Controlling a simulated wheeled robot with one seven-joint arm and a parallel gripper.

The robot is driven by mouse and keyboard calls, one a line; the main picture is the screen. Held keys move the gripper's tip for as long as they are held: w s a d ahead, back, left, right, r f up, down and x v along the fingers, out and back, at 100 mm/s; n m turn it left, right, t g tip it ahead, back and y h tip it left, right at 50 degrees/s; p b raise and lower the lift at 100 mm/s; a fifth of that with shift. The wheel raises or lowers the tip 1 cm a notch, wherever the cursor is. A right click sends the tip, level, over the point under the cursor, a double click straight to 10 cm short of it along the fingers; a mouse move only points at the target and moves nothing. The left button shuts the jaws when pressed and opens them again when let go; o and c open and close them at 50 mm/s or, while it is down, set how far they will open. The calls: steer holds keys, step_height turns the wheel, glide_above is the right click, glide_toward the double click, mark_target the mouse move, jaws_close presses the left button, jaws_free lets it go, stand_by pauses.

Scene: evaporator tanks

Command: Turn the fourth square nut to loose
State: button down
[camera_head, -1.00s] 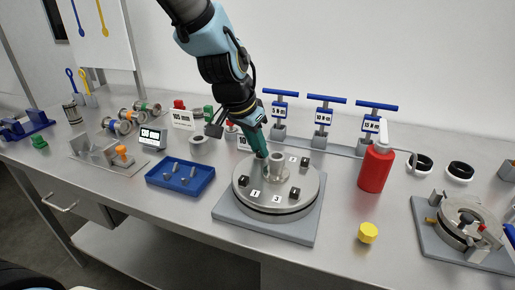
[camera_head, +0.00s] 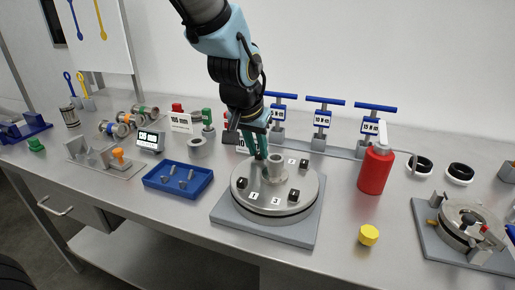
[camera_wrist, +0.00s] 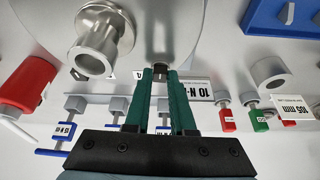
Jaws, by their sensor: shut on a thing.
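The round steel flange lid (camera_head: 262,212) lies on a grey square base plate, with number labels and a central pipe stub (camera_head: 274,168). Dark square nuts show at its left (camera_head: 242,183), front right (camera_head: 294,194) and back right (camera_head: 304,163). My gripper (camera_head: 262,155) points down at the lid's far-left rim, behind the stub. In the wrist view its green fingers (camera_wrist: 160,72) are shut on the fourth square nut, beside a partly seen "4" label. The fingers mostly hide this nut, so its angle cannot be told.
A blue tray (camera_head: 179,180) with loose metal parts lies to the left. A red bottle (camera_head: 376,170) and a yellow cap (camera_head: 368,235) are to the right. Blue-handled torque tools (camera_head: 322,118) stand behind the lid. The bench front between tray and base plate is bare.

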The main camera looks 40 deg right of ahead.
steer(key=c, duration=0.8)
jaws_free()
steer(key=shift+o, duration=0.2)
steer(key=shift+r, duration=0.1)
steer(key=b+v, duration=0.1)
steer(key=v, duration=0.9)
steer(key=shift+r+b, duration=0.3)
steer(key=shift+b, duration=0.05)
steer(key=shift+a, duration=0.2)
steer(key=w+a+f+n+y, duration=0.1)
steer(key=w+a+f+n, duration=0.2)
steer(key=w+a, duration=0.35)
steer(key=w+a+f+n+y, duration=0.1)
steer(key=w+a+f+n, duration=0.2)
steer(key=a, duration=0.7)
steer(key=w+a+f+n+y, duration=0.15)
steer(key=w+a+f, duration=0.25)
steer(key=a, duration=0.5)
steer(key=s+a+f+n, duration=0.1)
steer(key=a+f+n, duration=0.2)
steer(key=a, duration=0.8)
steer(key=shift+s+a+f+n, duration=0.25)
steer(key=shift+s+n, duration=0.1)
steer(key=shift+n, duration=0.1)
